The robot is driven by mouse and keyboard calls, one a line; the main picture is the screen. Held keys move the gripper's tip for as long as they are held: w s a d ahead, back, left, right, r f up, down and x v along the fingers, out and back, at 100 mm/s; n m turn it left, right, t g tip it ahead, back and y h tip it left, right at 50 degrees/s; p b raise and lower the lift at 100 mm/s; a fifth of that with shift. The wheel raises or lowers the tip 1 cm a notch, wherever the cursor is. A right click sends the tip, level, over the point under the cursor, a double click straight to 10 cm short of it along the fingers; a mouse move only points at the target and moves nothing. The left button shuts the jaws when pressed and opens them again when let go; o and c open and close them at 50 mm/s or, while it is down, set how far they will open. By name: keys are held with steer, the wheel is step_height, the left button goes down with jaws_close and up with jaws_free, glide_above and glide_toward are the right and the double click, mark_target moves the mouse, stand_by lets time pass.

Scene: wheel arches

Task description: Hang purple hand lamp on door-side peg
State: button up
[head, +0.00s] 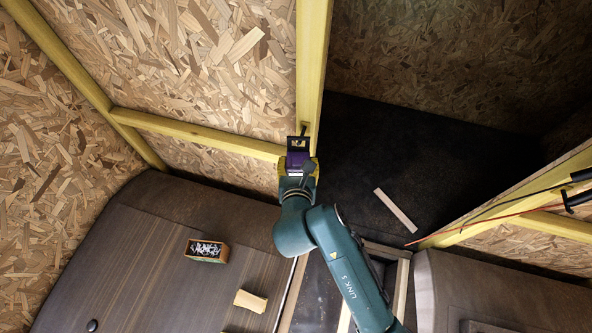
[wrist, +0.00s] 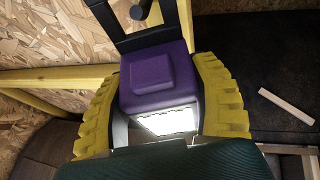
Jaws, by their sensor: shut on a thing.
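The purple hand lamp (head: 298,160) has a purple body, a pale lit face and a black frame-like handle. In the wrist view the lamp (wrist: 160,80) fills the middle, its handle pointing up. My gripper (head: 298,168) is shut on the lamp body, with a yellow ribbed finger on each side. A dark peg (head: 304,129) stands out from the yellow upright post, just above the lamp. In the wrist view the peg's rounded end (wrist: 138,12) shows within the handle's opening. I cannot tell whether the handle rests on the peg.
The yellow post (head: 312,60) borders a dark opening on the right. An orange-edged box (head: 207,250) and a wood block (head: 250,301) lie on the brown surface at left. A pale wood strip (head: 395,210) lies on the dark floor. Cables (head: 500,206) cross at right.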

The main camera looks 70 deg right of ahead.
steer(key=shift+d+b, duration=0.3)
steer(key=shift+d, duration=0.35)
steer(key=shift+d+p, duration=0.2)
steer(key=shift+p, duration=0.15)
steer(key=shift+d+f+p, duration=0.3)
steer(key=shift+d+p, duration=0.05)
steer(key=shift+p, duration=0.15)
steer(key=shift+f, duration=0.2)
steer(key=o, duration=1.3)
steer(key=shift+f, duration=0.2)
steer(key=v, duration=1.2)
steer(key=shift+r, duration=0.2)
